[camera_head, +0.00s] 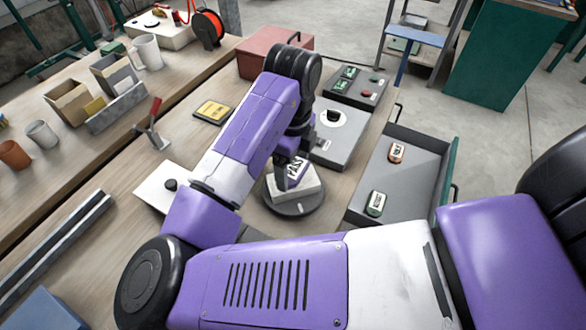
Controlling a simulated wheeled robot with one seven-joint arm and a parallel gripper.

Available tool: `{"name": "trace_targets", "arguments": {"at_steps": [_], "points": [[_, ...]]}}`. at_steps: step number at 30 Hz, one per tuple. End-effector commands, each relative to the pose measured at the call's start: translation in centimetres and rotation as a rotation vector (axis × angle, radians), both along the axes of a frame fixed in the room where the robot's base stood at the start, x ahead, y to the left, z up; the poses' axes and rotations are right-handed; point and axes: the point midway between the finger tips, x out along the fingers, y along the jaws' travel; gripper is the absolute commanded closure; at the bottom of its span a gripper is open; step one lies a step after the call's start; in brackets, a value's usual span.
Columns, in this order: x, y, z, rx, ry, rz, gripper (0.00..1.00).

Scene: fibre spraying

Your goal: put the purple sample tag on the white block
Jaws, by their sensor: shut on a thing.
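My gripper (291,160) points down near the middle of the view and is shut on the purple sample tag (297,172). The tag's white face with dark marks shows, and it is held tilted up. The white block (311,187) lies on a dark round plate (296,209) directly under the tag. The tag is over the block's upper part; I cannot tell whether they touch. My forearm and the gripper hide part of the block's left side and the fingertips.
A grey tray (424,175) at right holds an orange tag (397,152) and a green tag (376,203).

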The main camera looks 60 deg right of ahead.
Motion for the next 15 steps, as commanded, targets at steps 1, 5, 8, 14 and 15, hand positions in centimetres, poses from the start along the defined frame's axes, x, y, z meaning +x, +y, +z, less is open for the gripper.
{"name": "trace_targets", "arguments": {"at_steps": [1, 5, 8, 14, 15], "points": [[0.0, 0.0, -0.7, 0.001, 0.003, 0.002, 0.57], [0.0, 0.0, -1.8, 0.0, 0.001, 0.001, 0.57], [0.0, 0.0, -1.9, 0.0, -0.001, 0.001, 0.57], [0.0, 0.0, -2.0, 0.0, 0.0, 0.0, 0.57], [0.0, 0.0, -2.1, 0.0, 0.0, 0.0, 0.57]]}}
